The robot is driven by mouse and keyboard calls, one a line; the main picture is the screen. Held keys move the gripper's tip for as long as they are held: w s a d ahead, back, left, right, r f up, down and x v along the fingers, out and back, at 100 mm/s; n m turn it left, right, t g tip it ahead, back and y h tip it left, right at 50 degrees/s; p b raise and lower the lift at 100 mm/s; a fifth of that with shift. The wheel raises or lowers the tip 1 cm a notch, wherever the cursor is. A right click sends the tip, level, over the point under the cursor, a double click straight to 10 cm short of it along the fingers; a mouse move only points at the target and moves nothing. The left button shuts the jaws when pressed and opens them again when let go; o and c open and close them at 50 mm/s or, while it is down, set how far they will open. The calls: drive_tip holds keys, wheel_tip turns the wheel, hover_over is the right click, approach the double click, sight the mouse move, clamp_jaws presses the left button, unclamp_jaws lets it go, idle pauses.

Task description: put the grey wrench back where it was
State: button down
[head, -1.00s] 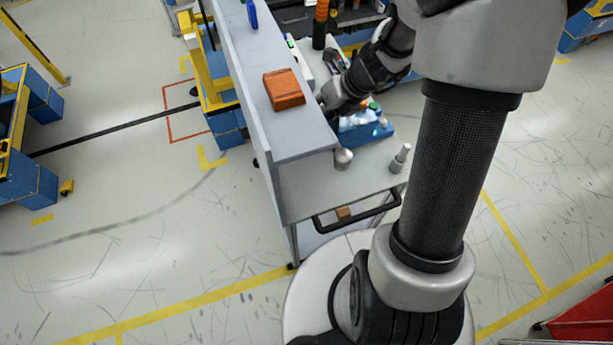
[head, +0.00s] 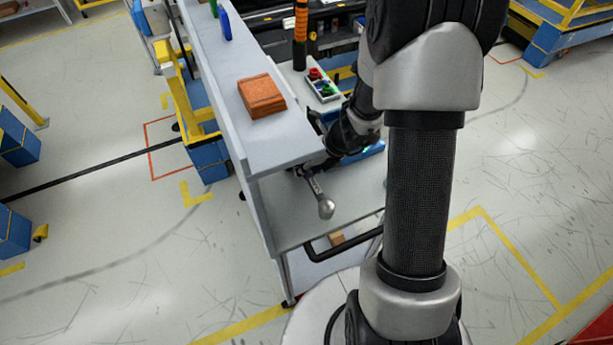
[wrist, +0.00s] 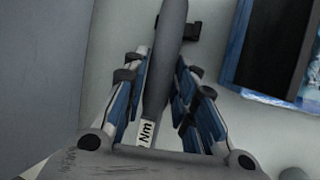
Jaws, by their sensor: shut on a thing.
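The grey wrench (wrist: 165,75) runs lengthwise between my gripper's fingers in the wrist view, with an "Nm" label near the palm. My gripper (wrist: 160,95) is shut on it, with blue-padded fingers on both sides. In the head view the wrench (head: 325,207) shows as a grey shaft with a rounded end, pointing toward the front of the grey cart (head: 285,205). It appears to be over the cart's lower surface, beside the raised shelf. My gripper (head: 312,166) is partly hidden there by the shelf edge and my arm. Whether the wrench touches the surface is unclear.
An orange-brown box (head: 262,95) lies on the raised shelf (head: 225,75). A blue-rimmed tray (wrist: 285,45) is right of the wrench. A black cart handle (head: 345,240) is at the front.

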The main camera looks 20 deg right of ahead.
drive_tip(key=shift+f+b, duration=0.85)
drive_tip(key=shift+f, duration=0.9)
drive_tip(key=shift+f, duration=0.2)
drive_tip(key=c, duration=1.3)
unclamp_jaws()
drive_tip(key=shift+d+r, duration=0.1)
drive_tip(key=shift+r, duration=0.45)
drive_tip(key=p+v, duration=0.6)
drive_tip(key=v, duration=0.5)
drive_tip(key=shift+s, duration=0.25)
